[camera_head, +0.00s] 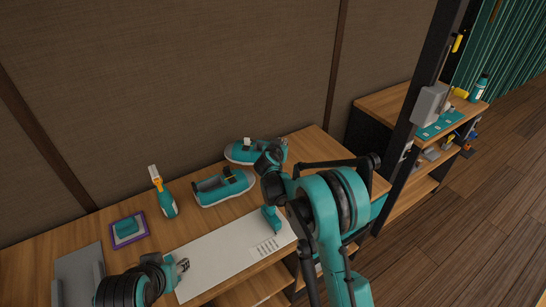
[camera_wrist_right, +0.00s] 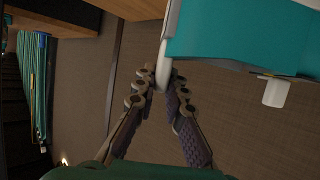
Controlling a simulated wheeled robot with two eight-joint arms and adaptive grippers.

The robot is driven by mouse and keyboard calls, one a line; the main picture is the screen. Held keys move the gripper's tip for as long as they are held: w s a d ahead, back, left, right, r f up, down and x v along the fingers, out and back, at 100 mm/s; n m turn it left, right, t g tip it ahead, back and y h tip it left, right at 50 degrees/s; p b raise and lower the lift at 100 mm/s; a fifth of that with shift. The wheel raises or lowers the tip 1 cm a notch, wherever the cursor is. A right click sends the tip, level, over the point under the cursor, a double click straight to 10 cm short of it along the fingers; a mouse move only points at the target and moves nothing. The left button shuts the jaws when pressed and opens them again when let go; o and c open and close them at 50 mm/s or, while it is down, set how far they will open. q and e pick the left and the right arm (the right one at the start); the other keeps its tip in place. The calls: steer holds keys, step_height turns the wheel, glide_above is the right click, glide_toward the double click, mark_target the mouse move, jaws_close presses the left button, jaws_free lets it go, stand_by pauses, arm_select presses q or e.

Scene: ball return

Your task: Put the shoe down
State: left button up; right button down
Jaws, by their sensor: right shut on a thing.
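A teal shoe with a white sole (camera_head: 240,152) is at the back of the wooden table, by the wall. My right gripper (camera_head: 270,160) is at its right end and partly covers it. In the right wrist view the fingers (camera_wrist_right: 162,80) are closed on the edge of the white sole, and the teal side (camera_wrist_right: 240,35) fills the upper right. I cannot tell whether this shoe touches the table. A second teal shoe (camera_head: 222,189) stands on the table in front of it. My left gripper (camera_head: 182,266) is low over the table's front left; its opening is unclear.
A white mat (camera_head: 215,262) lies in front of the shoes. A teal spray bottle (camera_head: 167,203) with an orange and white top and a purple-edged tray (camera_head: 118,240) stand to the left. A grey board (camera_head: 78,268) is farther left. A dark post (camera_head: 405,125) rises at the right.

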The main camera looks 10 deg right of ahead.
steer(key=shift+w+a+f+b, duration=0.15)
steer(key=shift+w+a+f, duration=0.1)
steer(key=shift+w+f, duration=0.3)
steer(key=shift+w+a+f+b, duration=0.15)
steer(key=shift+w+a+f, duration=0.15)
steer(key=shift+w, duration=0.4)
steer(key=shift+f+b, duration=0.8)
steer(key=shift+f, duration=1.1)
steer(key=shift+f, duration=0.2)
steer(key=c, duration=1.6)
jaws_free()
steer(key=shift+r, duration=0.15)
